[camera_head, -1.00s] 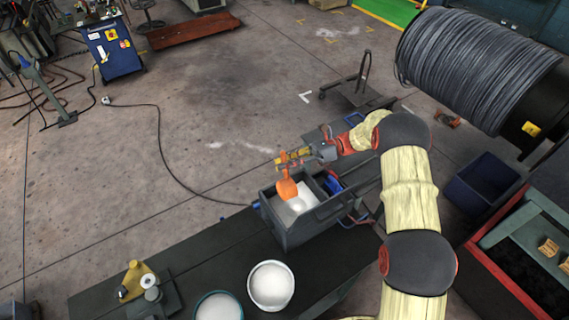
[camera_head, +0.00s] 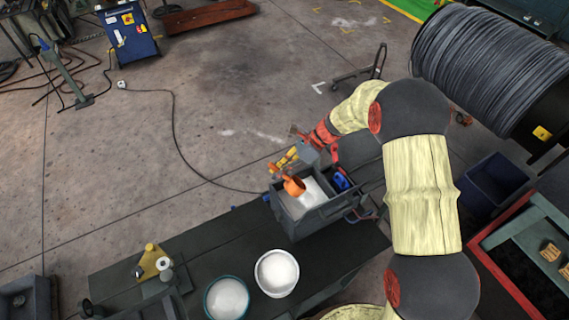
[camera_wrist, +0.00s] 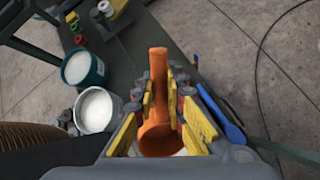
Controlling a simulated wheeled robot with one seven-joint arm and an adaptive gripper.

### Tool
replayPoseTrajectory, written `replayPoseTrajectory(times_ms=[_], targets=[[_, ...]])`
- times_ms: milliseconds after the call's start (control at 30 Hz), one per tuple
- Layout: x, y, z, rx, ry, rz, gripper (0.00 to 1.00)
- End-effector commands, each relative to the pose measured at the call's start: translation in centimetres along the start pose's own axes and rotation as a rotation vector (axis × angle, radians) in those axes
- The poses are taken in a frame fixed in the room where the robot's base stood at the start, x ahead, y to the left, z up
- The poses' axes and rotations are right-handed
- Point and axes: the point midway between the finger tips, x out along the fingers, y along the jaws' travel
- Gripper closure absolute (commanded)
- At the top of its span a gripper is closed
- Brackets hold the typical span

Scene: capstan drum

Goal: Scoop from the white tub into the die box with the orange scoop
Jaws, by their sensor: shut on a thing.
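My gripper (camera_head: 285,163) is shut on the orange scoop (camera_head: 294,187) over the left part of the grey die box (camera_head: 293,235). In the wrist view the scoop's orange handle (camera_wrist: 158,75) stands between the yellow finger pads, and its round bowl opens toward the camera. I see no powder in the visible part of the bowl. White powder (camera_head: 312,192) lies in the box. The white tub (camera_head: 277,272), holding white material, stands on the dark bench in front of the box; it also shows in the wrist view (camera_wrist: 95,110). I cannot tell whether the scoop touches the box.
A teal tub (camera_head: 228,297) of white material stands left of the white tub. A blue tool (camera_head: 342,181) is at the box's right side. A yellow fixture (camera_head: 153,262) stands at the bench's left. A large cable drum (camera_head: 490,60) is at upper right.

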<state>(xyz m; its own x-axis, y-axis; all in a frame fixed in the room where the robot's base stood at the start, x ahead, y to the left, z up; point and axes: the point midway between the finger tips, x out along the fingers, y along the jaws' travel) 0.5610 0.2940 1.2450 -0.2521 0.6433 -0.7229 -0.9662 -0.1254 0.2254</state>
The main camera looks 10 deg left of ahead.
Motion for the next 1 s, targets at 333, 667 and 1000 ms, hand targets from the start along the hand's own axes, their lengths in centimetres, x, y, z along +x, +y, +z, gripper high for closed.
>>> replayPoseTrajectory(times_ms=[333, 667, 1000], targets=[[2.3, 1.0, 0.8, -0.057, 0.258, -0.144, 1.0], [3.0, 1.1, 0.9, -0.099, 0.467, -0.264, 1.0], [3.1, 1.2, 1.0, -0.109, 0.532, -0.305, 1.0]])
